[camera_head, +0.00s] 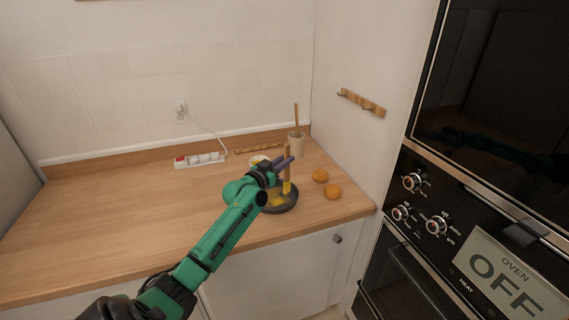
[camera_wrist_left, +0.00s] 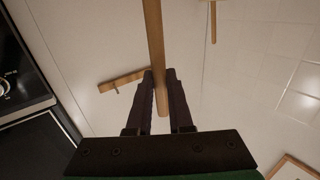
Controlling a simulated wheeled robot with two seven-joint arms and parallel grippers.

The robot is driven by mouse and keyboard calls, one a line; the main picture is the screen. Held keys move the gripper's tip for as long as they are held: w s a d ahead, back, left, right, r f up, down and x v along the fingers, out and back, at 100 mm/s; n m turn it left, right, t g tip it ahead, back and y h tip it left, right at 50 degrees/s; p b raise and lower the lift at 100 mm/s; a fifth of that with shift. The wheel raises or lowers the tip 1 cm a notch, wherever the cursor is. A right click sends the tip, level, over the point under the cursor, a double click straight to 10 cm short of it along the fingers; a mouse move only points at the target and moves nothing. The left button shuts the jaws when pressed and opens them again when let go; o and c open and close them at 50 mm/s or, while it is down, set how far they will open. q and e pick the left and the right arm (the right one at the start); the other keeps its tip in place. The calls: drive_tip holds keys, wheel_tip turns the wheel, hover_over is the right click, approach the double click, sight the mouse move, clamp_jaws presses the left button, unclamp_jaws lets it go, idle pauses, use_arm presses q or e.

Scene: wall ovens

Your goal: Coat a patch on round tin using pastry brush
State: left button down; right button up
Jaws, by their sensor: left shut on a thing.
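My left gripper (camera_head: 284,163) is shut on the wooden handle of the pastry brush (camera_head: 287,156). The brush stands about upright, with its yellowish bristle end (camera_head: 287,187) low over the dark round tin (camera_head: 291,205). I cannot tell whether the bristles touch the tin. A yellow patch (camera_head: 278,200) shows inside the tin, partly hidden by my gripper and arm. In the left wrist view the brush handle (camera_wrist_left: 153,45) runs between the two fingers (camera_wrist_left: 160,95). My right gripper is not in view.
A beige cup (camera_head: 297,146) with a wooden stick stands behind. The left counter (camera_head: 110,215) is clear; ovens (camera_head: 470,220) stand right.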

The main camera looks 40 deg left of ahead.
sight(286, 152)
use_arm(q)
drive_tip(key=shift+d+r+p, duration=0.15)
drive_tip(key=shift+r+p, duration=0.65)
drive_tip(key=shift+r, duration=0.7)
